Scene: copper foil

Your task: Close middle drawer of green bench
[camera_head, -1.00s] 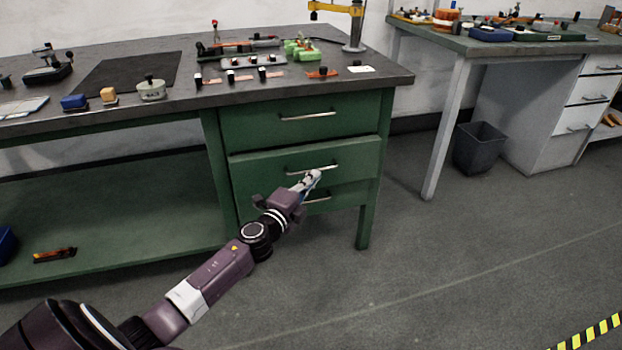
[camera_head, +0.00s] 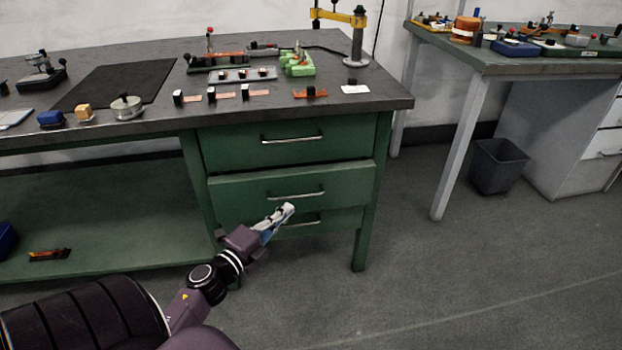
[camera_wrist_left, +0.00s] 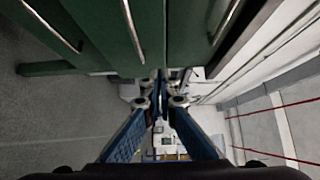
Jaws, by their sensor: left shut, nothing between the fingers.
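The green bench (camera_head: 188,175) has a stack of three drawers under its right end. The middle drawer (camera_head: 235,198) stands slightly out past the top drawer (camera_head: 230,150), with a metal bar handle (camera_head: 296,195). The bottom drawer (camera_head: 345,219) is partly hidden by my left gripper. My left gripper (camera_head: 288,210) is shut and empty, in front of the drawers just below the middle handle. In the left wrist view its fingers (camera_wrist_left: 160,98) meet near green drawer fronts with handles; whether they touch a front I cannot tell. My right gripper is not in view.
The dark bench top (camera_head: 370,100) carries small parts, a black mat (camera_head: 115,82) and a yellow-armed stand (camera_head: 356,40). A dark bin (camera_head: 498,165) stands by a second bench to the right. The floor in front of the drawers is clear.

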